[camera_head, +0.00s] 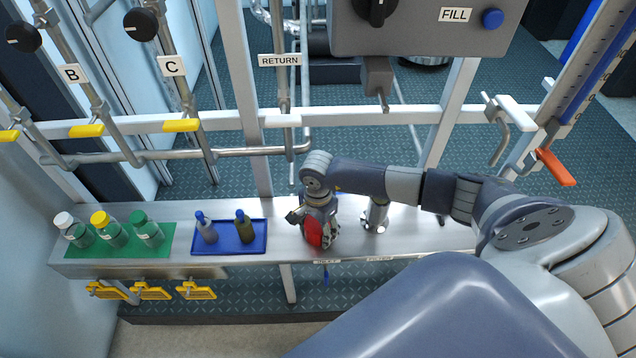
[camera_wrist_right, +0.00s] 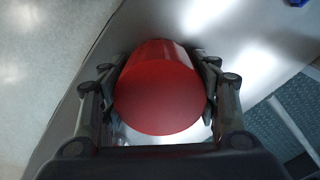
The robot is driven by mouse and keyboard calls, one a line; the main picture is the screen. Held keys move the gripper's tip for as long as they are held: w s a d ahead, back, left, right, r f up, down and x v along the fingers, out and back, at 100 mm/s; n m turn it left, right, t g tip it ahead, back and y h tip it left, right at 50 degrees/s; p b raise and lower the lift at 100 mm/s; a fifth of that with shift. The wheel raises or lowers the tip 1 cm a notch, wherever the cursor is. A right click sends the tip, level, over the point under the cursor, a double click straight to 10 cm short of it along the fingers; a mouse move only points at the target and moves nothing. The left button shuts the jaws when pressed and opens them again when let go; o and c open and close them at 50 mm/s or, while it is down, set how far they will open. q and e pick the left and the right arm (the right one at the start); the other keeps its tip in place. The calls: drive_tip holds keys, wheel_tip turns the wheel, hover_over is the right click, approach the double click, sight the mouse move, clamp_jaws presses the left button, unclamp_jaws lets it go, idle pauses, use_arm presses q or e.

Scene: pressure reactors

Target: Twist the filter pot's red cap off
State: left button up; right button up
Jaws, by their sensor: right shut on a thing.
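The red cap (camera_wrist_right: 158,92) is round and fills the space between the two fingers of my right gripper (camera_wrist_right: 160,105) in the right wrist view. The fingers touch its sides. In the head view the red cap (camera_head: 314,231) shows partly beneath my right gripper (camera_head: 320,225), over the steel shelf. The filter pot's body is hidden by the gripper and the cap, so I cannot tell whether the cap still sits on it. My left gripper does not show.
The steel shelf (camera_head: 410,238) carries a metal fitting (camera_head: 375,215) just right of my gripper. A blue tray (camera_head: 223,251) with two small bottles and a green mat (camera_head: 92,250) with three capped bottles lie to the left. Pipes and the grey FILL box (camera_head: 420,35) stand behind.

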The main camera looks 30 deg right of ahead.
drive_tip(key=shift+f, duration=0.1)
drive_tip(key=o, duration=1.2)
drive_tip(key=shift+c, duration=0.2)
